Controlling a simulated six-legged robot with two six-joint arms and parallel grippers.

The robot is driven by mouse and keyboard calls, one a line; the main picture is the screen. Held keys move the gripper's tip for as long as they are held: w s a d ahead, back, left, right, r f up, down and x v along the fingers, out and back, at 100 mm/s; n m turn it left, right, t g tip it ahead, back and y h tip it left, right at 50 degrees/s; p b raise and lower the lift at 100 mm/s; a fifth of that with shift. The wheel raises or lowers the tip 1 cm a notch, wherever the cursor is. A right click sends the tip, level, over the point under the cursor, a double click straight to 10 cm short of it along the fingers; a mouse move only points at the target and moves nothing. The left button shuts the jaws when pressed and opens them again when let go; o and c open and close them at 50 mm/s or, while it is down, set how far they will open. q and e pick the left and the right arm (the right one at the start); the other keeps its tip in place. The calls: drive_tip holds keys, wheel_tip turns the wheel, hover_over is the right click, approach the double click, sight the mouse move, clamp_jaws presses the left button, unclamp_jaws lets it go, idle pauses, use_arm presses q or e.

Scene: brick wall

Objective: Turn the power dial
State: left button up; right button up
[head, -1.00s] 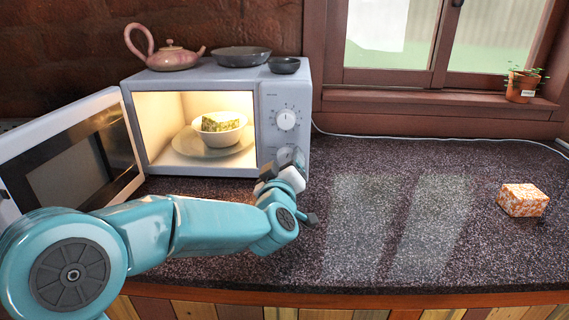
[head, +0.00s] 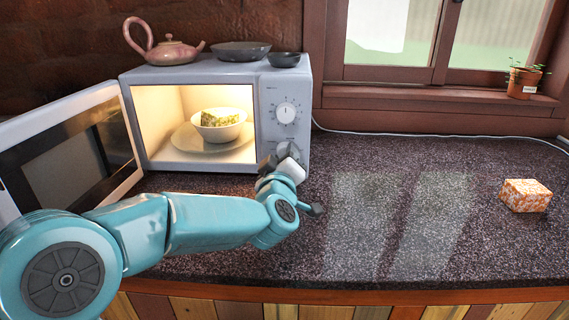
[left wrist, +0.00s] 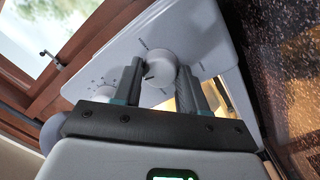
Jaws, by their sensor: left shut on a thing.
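The white microwave (head: 215,79) stands at the back left of the counter with its door (head: 75,150) open to the left. Its right panel carries two round dials, an upper dial (head: 286,113) and a lower dial (head: 288,149). My left gripper (head: 281,158) is at the lower dial and partly hides it. In the left wrist view the two dark fingers (left wrist: 159,80) lie on either side of the lower dial (left wrist: 161,68) and are shut on it. My right gripper is not in view.
A white bowl (head: 221,131) with food sits on a plate in the lit microwave. A pink teapot (head: 165,50) and two dark bowls stand on top. An orange-white block (head: 525,195) lies at the right. The counter between is clear. A potted plant (head: 522,82) stands on the sill.

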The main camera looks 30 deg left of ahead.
use_arm(q)
drive_tip(key=n+b, duration=0.6)
drive_tip(key=shift+f+y, duration=0.25)
drive_tip(key=shift+y, duration=0.05)
drive_tip(key=n+b, duration=0.3)
drive_tip(key=n, duration=0.1)
drive_tip(key=shift+r+n+b, duration=0.1)
drive_tip(key=shift+n+b, duration=0.2)
drive_tip(key=shift+r+n+b, duration=0.1)
drive_tip(key=shift+n+b, duration=0.55)
drive_tip(key=shift+n, duration=0.35)
drive_tip(key=o, duration=1)
drive_tip(key=shift+o, duration=0.2)
drive_tip(key=shift+d, duration=0.1)
